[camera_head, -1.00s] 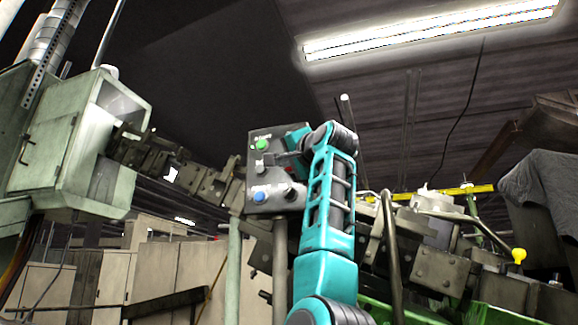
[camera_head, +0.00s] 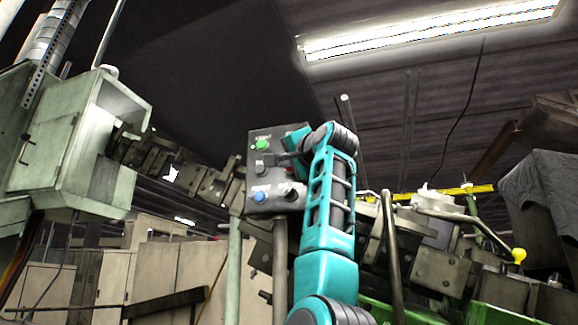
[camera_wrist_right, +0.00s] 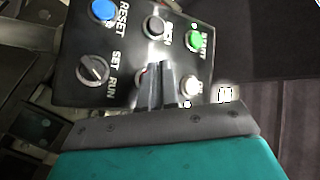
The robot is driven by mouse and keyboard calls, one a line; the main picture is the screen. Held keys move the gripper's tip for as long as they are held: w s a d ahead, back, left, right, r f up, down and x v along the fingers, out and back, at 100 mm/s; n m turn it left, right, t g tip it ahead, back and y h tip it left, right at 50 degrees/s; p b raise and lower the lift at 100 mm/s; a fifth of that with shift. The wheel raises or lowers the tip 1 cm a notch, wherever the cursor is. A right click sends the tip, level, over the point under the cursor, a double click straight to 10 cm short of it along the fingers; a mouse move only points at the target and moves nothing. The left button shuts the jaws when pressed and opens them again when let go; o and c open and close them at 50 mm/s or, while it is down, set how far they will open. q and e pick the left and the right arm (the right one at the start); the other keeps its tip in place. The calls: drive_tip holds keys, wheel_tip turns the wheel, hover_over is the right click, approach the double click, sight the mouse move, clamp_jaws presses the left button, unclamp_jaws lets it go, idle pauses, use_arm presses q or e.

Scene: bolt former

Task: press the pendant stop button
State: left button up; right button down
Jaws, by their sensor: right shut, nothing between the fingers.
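The pendant (camera_head: 254,182) is a dark grey box on a post, in the middle of the head view. It carries a green button (camera_head: 262,145), a black button (camera_head: 262,171), a blue button (camera_head: 260,196) and a dark selector knob (camera_head: 291,193). The wrist view shows the pendant face (camera_wrist_right: 120,52) close up, with a reddish button edge (camera_wrist_right: 140,79) mostly hidden behind my fingers. My right gripper (camera_head: 276,158), also in the wrist view (camera_wrist_right: 156,70), is shut and empty in front of the face. I cannot tell whether its tips touch. My left gripper is out of view.
A pale green machine cabinet (camera_head: 45,145) stands at the left. Dark machine linkage (camera_head: 165,160) runs behind the pendant. A bent dark pipe (camera_head: 391,250) and a yellow-knobbed lever (camera_head: 519,255) are at the right. In the wrist view, a pale button (camera_wrist_right: 192,86) is right of my fingers.

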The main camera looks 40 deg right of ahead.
drive_tip(key=shift+w+d, duration=0.15)
drive_tip(key=shift+d, duration=0.2)
drive_tip(key=shift+w+d, duration=0.15)
drive_tip(key=shift+d, duration=0.25)
idle(0.6)
idle(0.3)
drive_tip(key=shift+s+a+b, duration=0.4)
drive_tip(key=shift+a, duration=0.4)
drive_tip(key=a, duration=0.1)
drive_tip(key=s+a+b, duration=0.1)
drive_tip(key=a, duration=0.1)
drive_tip(key=s+a+b, duration=0.1)
drive_tip(key=shift+s+a, duration=0.15)
drive_tip(key=shift+a, duration=0.05)
idle(0.8)
